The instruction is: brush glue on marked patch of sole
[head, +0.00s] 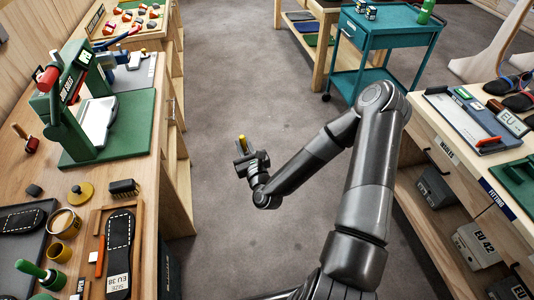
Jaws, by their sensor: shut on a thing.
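My gripper (244,152) is over the floor aisle, right of the left workbench and apart from it. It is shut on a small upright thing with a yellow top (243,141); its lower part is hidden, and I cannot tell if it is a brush. A black sole (118,243) with a dashed white outline and an EU 38 label lies in a wooden tray on the left bench. Another dark sole piece (22,220) with a dashed outline lies in a grey tray. An open round pot (64,220) with pale contents, perhaps the glue, stands between them.
Near the pot are a yellow lid (80,192), a dark block brush (123,187), a yellow cup (59,252) and a green-handled tool (38,273). A green press (75,105) stands farther back. A teal trolley (385,45) and a drawer bench are right. The aisle floor is clear.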

